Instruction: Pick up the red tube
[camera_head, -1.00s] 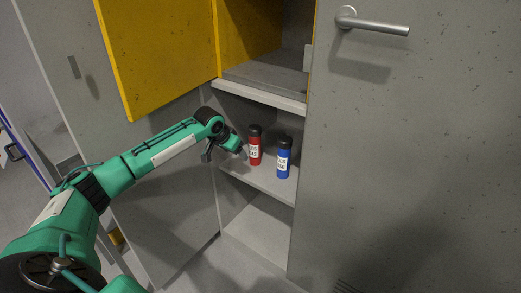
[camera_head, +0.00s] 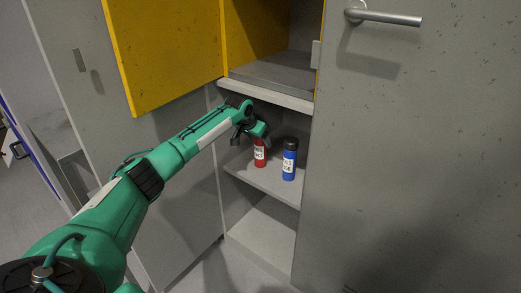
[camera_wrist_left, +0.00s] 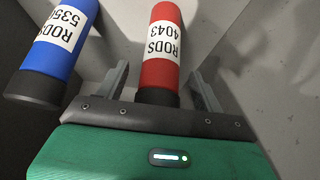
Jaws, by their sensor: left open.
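The red tube (camera_head: 260,155) stands upright on the cabinet's middle shelf, with a white label and a dark cap. In the head view its upper part is hidden behind my left gripper (camera_head: 253,140). In the left wrist view the red tube (camera_wrist_left: 162,62) lies between the two open fingers of my left gripper (camera_wrist_left: 160,82), with a gap on either side, its dark cap nearest the palm. The label reads RODS 4043. My right gripper is not in view.
A blue tube (camera_head: 289,162) stands close to the right of the red one; it also shows in the left wrist view (camera_wrist_left: 58,42). The shelf (camera_head: 262,183) is narrow, between cabinet walls. A yellow door (camera_head: 160,55) hangs open above left. A grey door (camera_head: 400,150) fills the right.

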